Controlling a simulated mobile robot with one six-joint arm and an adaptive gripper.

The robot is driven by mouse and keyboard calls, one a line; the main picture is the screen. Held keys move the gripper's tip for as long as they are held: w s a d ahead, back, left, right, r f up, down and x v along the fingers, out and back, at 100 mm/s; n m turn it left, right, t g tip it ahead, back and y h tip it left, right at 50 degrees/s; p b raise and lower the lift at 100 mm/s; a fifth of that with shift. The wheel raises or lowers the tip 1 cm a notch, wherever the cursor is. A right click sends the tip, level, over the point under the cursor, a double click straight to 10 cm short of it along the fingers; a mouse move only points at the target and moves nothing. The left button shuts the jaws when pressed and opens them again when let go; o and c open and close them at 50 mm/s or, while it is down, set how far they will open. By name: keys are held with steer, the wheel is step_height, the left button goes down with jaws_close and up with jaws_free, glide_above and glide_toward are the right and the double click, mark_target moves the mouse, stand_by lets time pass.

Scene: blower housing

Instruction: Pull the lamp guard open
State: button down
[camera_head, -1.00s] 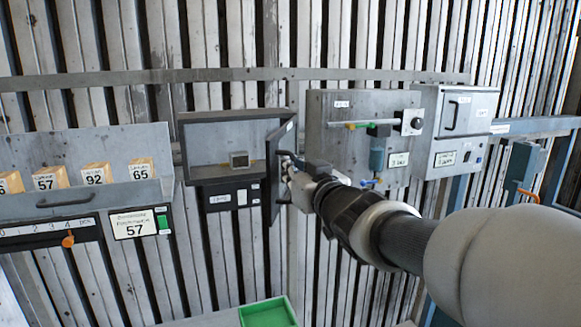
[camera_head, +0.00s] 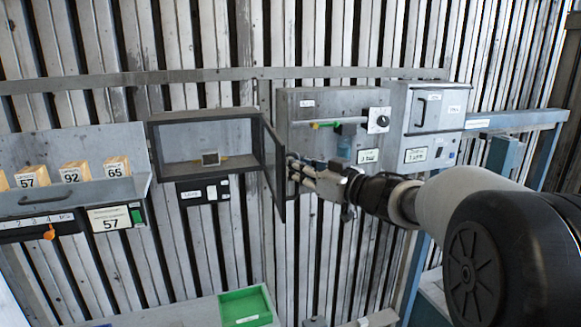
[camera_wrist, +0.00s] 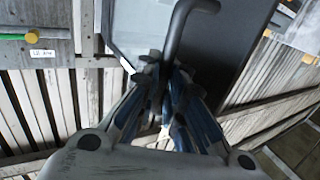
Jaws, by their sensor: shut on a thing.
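The lamp guard (camera_head: 273,168) is a dark-framed, glazed door on the right side of a wall box (camera_head: 205,116). It stands swung out from the box front, which is open. In the wrist view my gripper (camera_wrist: 163,82) is shut on the end of the guard's dark bent handle (camera_wrist: 178,35). The fingers hide the gripped part.
A grey panel (camera_head: 300,150) with a rod and valve is close behind my gripper. A grey cabinet (camera_head: 428,130) hangs right of it. Left is a shelf with numbered blocks (camera_head: 71,172). A green tray (camera_head: 245,305) lies below. The space before the open box is clear.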

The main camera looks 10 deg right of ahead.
steer(key=shift+a+f, duration=0.15)
steer(key=c, duration=2.1)
jaws_free()
steer(key=shift+s, duration=0.1)
steer(key=shift+c, duration=0.2)
steer(key=shift+o, duration=0.7)
steer(key=shift+s+r, duration=0.15)
steer(key=shift+r, duration=0.05)
steer(key=v, duration=1.2)
steer(key=shift+f, duration=0.1)
